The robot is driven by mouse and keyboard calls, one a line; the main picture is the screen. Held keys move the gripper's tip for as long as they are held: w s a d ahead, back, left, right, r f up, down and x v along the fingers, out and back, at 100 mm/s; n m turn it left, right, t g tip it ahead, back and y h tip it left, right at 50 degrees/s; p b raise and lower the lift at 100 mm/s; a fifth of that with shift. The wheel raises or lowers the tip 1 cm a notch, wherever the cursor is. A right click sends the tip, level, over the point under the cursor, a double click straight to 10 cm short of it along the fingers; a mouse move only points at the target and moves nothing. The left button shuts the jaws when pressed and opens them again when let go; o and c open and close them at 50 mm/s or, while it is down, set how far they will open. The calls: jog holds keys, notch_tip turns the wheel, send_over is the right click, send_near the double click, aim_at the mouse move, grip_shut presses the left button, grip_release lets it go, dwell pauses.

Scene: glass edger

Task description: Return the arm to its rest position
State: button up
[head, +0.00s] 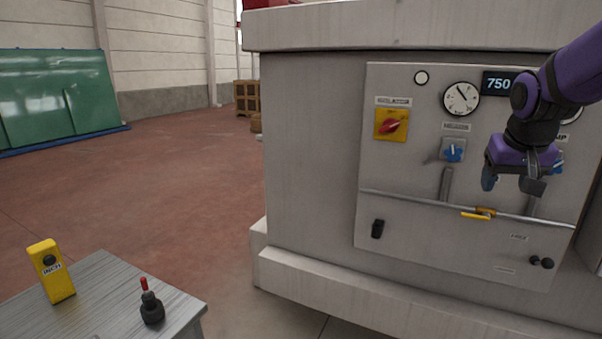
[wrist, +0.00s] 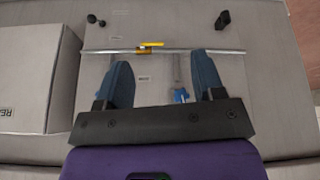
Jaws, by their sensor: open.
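My purple arm comes in from the right in the head view. My gripper (head: 513,182) hangs in front of the right part of the control panel (head: 405,205), with nothing between its fingers. In the wrist view my gripper (wrist: 162,82) shows two blue fingertips spread apart. Beyond them are the panel's horizontal pipe and its yellow-handled valve (wrist: 146,47). The same valve (head: 480,213) shows below my gripper in the head view. A blue knob (wrist: 181,95) shows near the right finger in the wrist view. My arm and gripper hide part of the panel's right side.
The panel carries a red rotary switch (head: 391,125), a round gauge (head: 461,98), a display (head: 498,83) reading 750 and a blue knob (head: 454,153). A grey table (head: 100,283) at lower left bears a yellow box (head: 50,271) and a red-tipped joystick (head: 151,308). Open floor lies left.

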jog(key=s+a+n+y, duration=0.1)
jog(key=s+a, duration=0.5)
jog(key=s, duration=0.3)
jog(key=s+a+r+n+t+y, duration=0.1)
jog(key=s+a+n, duration=0.1)
jog(key=s+a, duration=0.4)
jog(key=s, duration=0.3)
jog(key=shift+s+n, duration=0.3)
